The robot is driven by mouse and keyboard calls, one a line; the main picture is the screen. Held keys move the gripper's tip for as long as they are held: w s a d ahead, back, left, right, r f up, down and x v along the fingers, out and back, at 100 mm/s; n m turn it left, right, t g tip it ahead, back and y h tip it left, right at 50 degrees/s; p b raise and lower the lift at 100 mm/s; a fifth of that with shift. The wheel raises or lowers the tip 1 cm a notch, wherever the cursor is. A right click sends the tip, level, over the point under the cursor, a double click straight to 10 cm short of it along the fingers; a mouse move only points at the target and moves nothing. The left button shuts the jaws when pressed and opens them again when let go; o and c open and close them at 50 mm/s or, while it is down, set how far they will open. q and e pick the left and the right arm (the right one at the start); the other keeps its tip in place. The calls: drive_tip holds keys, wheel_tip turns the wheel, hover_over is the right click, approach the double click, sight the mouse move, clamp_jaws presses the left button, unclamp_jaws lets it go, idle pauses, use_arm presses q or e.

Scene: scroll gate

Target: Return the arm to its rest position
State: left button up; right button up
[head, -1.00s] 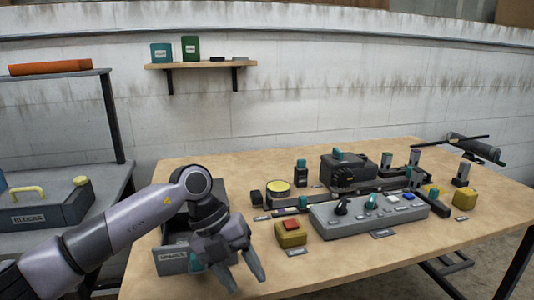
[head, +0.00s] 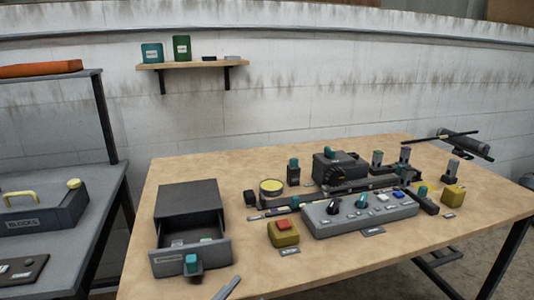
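My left arm is almost wholly out of the head view. Only a thin grey tip (head: 227,288) shows at the bottom edge, apparently a finger of my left gripper; whether it is open or shut cannot be seen. It is in front of and to the right of the open drawer (head: 215,250), apart from it. My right gripper is not in view.
The grey drawer box (head: 188,197) stands at the table's left with its drawer pulled out, small items inside. A control panel (head: 360,212), a yellow box with a red button (head: 283,232) and a black machine (head: 338,168) stand further right. The table's (head: 330,262) front middle is bare.

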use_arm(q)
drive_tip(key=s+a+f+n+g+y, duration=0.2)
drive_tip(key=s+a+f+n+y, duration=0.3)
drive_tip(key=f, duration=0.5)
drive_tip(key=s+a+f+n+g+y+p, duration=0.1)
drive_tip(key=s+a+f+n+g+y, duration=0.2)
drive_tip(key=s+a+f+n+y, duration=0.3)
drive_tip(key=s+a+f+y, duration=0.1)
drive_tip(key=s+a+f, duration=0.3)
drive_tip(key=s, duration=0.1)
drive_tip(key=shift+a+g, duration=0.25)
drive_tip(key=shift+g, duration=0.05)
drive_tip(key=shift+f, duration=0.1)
